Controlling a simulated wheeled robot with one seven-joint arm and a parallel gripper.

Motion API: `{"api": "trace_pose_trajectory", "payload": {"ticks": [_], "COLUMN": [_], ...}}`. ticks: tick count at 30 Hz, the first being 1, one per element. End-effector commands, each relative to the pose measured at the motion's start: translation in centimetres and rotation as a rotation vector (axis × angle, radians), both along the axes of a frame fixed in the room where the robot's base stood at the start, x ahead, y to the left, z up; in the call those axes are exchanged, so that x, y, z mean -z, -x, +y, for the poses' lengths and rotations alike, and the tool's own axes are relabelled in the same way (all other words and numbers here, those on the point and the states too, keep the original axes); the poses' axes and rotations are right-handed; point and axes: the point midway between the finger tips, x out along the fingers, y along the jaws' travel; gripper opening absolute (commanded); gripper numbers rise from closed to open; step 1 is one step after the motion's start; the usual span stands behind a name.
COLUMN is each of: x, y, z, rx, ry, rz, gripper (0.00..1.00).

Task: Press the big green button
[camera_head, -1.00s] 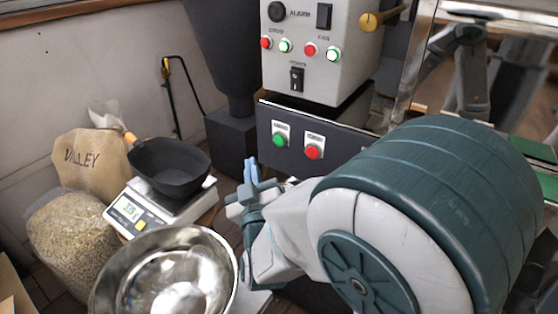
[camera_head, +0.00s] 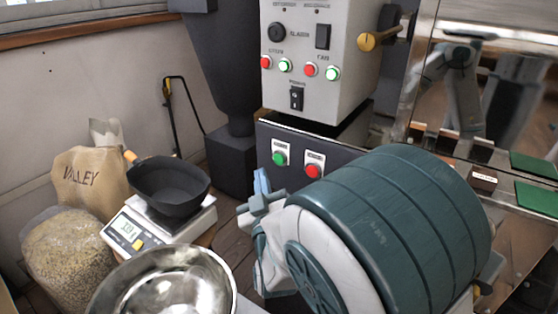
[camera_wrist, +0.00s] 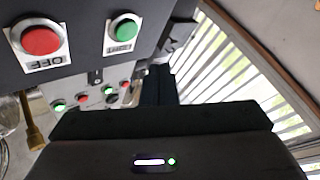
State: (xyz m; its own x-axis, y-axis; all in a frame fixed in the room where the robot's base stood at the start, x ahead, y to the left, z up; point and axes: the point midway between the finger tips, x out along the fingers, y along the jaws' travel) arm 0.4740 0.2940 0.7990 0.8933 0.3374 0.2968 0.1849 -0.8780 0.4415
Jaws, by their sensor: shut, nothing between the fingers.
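The big green button (camera_head: 279,158) sits on a white plate on the dark lower panel of the machine. It also shows in the wrist view, upside down, at the top middle (camera_wrist: 124,30). My gripper (camera_head: 262,182) is shut and empty, its pale blue fingers upright just below and left of the green button in the head view. I see no contact between them. My own arm fills the lower right of the head view and hides what lies behind it.
A big red button (camera_head: 313,171) sits right of the green one. Above is a grey control box (camera_head: 310,85) with small red and green buttons. At left are a scale (camera_head: 140,235) with a black pan (camera_head: 168,185), a steel bowl (camera_head: 165,285) and a bean bag (camera_head: 68,250).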

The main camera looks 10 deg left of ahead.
Motion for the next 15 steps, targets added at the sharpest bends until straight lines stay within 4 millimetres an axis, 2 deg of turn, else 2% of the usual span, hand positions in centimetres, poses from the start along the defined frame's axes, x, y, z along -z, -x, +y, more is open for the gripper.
{"api": "trace_pose_trajectory", "payload": {"ticks": [6,15], "x": [0.2,0.1], "y": [-2.4,-3.4], "z": [-1.0,-1.4], "rx": [0.002,0.0], "ry": [-0.001,0.001], "rz": [0.0,0.001], "gripper": [0.0,0.0]}}
